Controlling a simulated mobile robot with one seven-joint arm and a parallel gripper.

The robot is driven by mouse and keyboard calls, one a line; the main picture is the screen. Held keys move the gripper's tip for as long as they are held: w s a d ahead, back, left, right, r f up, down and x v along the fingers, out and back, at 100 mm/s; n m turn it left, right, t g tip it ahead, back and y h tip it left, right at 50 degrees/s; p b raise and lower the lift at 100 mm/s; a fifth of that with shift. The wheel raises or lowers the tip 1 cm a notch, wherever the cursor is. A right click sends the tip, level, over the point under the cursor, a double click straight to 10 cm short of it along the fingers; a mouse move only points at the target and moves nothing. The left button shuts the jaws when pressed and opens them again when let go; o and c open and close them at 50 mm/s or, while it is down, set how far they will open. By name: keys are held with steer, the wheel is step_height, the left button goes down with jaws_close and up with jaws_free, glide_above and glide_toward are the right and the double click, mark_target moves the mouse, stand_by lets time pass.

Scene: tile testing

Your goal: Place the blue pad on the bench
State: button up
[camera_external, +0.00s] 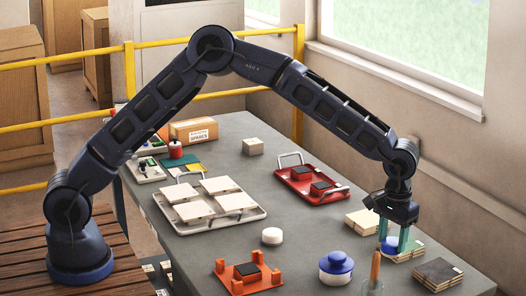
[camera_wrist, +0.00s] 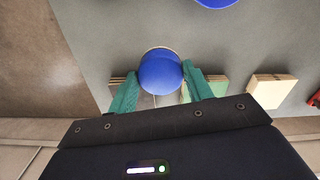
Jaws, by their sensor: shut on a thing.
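The blue pad (camera_external: 388,245) is a round blue piece with a pale underside, between the teal fingertips of my gripper (camera_external: 393,240) at the right end of the grey bench (camera_external: 320,215). In the wrist view the pad (camera_wrist: 160,72) sits between the two teal fingers of my gripper (camera_wrist: 156,88), which are shut on it. The pad is low, beside a green-topped tile stack (camera_external: 411,252). I cannot tell whether it touches the bench or the stack.
A beige stack (camera_external: 361,222) and a dark stack (camera_external: 438,272) flank the green one. A blue-lidded white pot (camera_external: 336,267), an orange-handled tool (camera_external: 375,268), a white puck (camera_external: 272,236) and an orange fixture (camera_external: 232,284) stand nearby. A red tray (camera_external: 335,197) lies farther back.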

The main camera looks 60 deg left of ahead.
steer(key=shift+f, duration=4.2)
steer(key=o, duration=1)
steer(key=shift+f, duration=0.1)
